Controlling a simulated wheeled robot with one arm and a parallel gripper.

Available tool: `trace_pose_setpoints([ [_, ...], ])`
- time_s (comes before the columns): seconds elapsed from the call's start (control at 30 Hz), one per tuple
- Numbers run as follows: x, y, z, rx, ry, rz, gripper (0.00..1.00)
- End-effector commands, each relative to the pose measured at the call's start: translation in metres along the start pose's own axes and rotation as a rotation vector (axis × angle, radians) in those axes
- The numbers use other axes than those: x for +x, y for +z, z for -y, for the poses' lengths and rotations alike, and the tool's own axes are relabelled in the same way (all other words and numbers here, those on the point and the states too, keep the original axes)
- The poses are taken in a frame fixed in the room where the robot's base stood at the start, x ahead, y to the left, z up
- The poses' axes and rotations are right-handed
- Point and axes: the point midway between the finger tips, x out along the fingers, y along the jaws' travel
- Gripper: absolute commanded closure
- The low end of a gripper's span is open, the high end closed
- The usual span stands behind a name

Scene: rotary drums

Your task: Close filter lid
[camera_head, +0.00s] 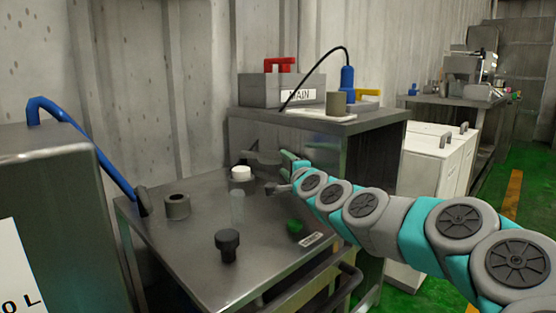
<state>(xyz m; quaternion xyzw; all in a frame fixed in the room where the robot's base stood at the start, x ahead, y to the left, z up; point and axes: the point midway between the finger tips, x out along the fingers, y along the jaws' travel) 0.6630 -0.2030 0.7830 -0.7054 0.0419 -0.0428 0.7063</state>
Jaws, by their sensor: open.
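My gripper (267,172) reaches in from the right over the back of a grey metal worktop (185,258). Its jaws are apart, and I see nothing held between them. Just left of it is a short round piece with a white top (240,174). A clear, see-through cylinder (237,207) stands in front of that piece. A dark knob-shaped piece (228,243) stands upright near the front, and a grey hollow cylinder (177,206) stands to the left. I cannot tell which of these is the filter lid, or whether my gripper touches the white-topped piece.
The worktop's front left is clear.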

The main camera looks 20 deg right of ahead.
Motion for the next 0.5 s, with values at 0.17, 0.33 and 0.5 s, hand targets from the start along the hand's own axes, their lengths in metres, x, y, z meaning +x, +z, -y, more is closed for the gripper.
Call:
trace_pose_setpoints([
  [0.17,0.028,0.001,-0.001,0.0,0.002,0.002,0.47],
  [0.33,0.045,0.001,-0.001,-0.001,0.002,0.002,0.47],
  [0.5,0.054,0.0,-0.001,-0.001,0.001,0.0,0.47],
])
